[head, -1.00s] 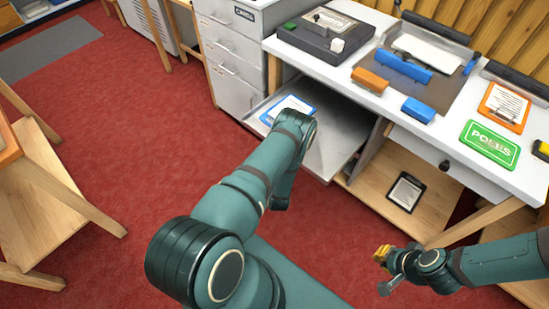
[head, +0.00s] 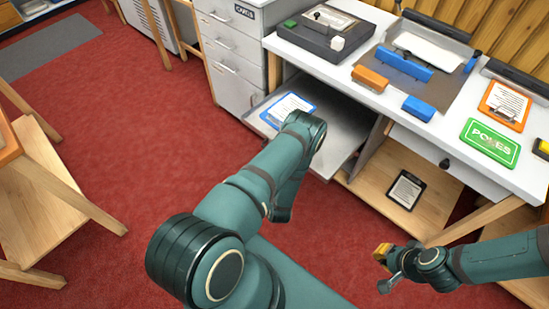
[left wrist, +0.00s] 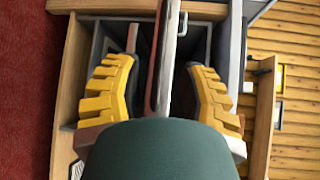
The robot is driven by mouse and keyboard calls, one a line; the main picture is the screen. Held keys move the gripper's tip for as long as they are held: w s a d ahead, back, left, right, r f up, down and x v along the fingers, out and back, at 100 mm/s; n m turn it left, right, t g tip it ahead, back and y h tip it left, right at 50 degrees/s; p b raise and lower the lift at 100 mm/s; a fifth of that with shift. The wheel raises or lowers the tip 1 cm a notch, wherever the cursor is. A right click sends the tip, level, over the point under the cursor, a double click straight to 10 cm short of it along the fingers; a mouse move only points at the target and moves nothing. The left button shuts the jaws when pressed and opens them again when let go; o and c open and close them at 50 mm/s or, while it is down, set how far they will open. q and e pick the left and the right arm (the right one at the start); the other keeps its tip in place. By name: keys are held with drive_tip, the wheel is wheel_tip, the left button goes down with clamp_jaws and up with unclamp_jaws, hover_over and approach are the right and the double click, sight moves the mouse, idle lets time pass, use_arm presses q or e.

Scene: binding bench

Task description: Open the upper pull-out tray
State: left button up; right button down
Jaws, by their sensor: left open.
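A grey pull-out tray (head: 347,137) stands out from under the white bench top, with a blue-edged clipboard (head: 288,111) holding papers on it. My left gripper is hidden behind my own forearm in the head view. In the left wrist view my left gripper (left wrist: 165,95) is open, its yellow fingers apart on either side of a thin edge-on panel (left wrist: 166,55), probably the tray. A small metal handle (left wrist: 183,24) shows beside that panel. I see no contact between fingers and panel. My right gripper (head: 383,270) is low at the right, away from the tray; its jaws are unclear.
A white drawer (head: 447,161) with a black knob is right of the tray. A lower wooden shelf (head: 380,180) holds a dark clipboard (head: 406,189). A grey drawer cabinet (head: 232,60) stands left of the bench. Red floor (head: 130,130) is clear at the left.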

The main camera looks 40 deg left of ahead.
use_arm(q)
drive_tip(key=f+v, duration=0.1)
drive_tip(key=v, duration=0.5)
drive_tip(key=shift+s+r, duration=0.2)
drive_tip(key=shift+r, duration=0.35)
drive_tip(key=shift+d, duration=0.15)
drive_tip(key=w+d+r+n+g+h, duration=0.25)
drive_tip(key=d+n+g+h, duration=0.35)
drive_tip(key=d+n+h, duration=0.3)
drive_tip(key=s+d+r+n+g+h, duration=0.4)
drive_tip(key=s+d+r+h, duration=0.1)
drive_tip(key=s+d+r, duration=0.4)
drive_tip(key=d+r, duration=0.1)
drive_tip(key=d, duration=0.1)
drive_tip(key=shift+s+d+r+g+h, duration=0.2)
drive_tip(key=shift+d+r+g+h, duration=0.1)
drive_tip(key=shift+r+g, duration=0.1)
